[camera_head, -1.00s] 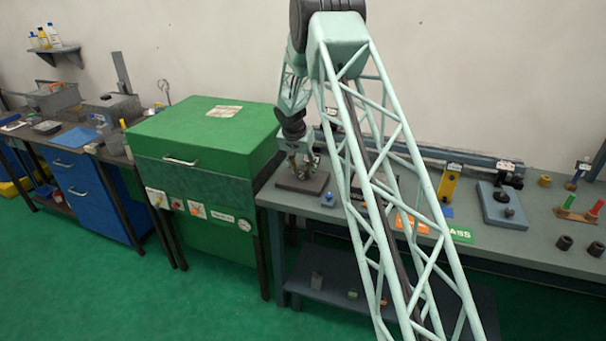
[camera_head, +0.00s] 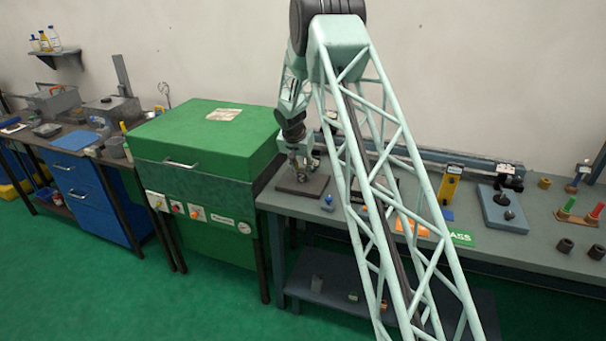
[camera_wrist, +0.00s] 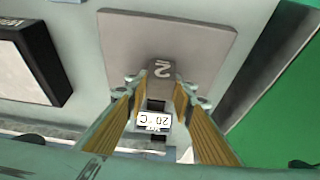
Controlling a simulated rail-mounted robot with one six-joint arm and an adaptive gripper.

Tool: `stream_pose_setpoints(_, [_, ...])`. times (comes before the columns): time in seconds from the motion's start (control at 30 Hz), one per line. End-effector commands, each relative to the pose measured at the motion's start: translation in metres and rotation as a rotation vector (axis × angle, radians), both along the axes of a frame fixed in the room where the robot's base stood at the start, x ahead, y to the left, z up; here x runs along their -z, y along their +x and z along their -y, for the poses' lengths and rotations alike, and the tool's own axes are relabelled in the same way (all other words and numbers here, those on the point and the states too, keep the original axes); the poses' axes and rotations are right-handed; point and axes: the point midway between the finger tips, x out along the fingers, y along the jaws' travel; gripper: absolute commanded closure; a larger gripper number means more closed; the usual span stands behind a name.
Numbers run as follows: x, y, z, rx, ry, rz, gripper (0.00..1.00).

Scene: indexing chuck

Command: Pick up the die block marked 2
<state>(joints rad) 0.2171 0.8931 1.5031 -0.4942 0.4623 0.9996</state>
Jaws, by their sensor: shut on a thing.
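The die block marked 2 (camera_wrist: 161,68) is a small grey block whose top shows a pale 2, upside down in the wrist view. It is over a flat grey-brown square plate (camera_wrist: 200,32), which also shows at the left end of the bench in the head view (camera_head: 291,187). My gripper (camera_wrist: 161,84) is shut on the block, one finger on each side. In the head view my gripper (camera_head: 301,170) is just above the plate, and the block is too small to make out there. I cannot tell whether the block still touches the plate.
The green cabinet (camera_head: 200,150) stands close left of the bench. A white label reading 20 C (camera_wrist: 153,121) shows between the fingers. A dark-framed box (camera_wrist: 35,62) lies beside the plate. Right along the bench are a yellow block (camera_head: 449,185), a blue-grey plate (camera_head: 497,215) and a green PASS mat (camera_head: 461,237).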

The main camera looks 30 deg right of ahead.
Motion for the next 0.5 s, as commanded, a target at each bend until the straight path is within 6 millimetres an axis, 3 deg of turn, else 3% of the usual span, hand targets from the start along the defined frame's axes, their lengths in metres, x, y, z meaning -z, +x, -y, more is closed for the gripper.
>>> stream_pose_setpoints(0.5, [-0.035,-0.001,0.0,0.001,-0.001,0.002,0.98])
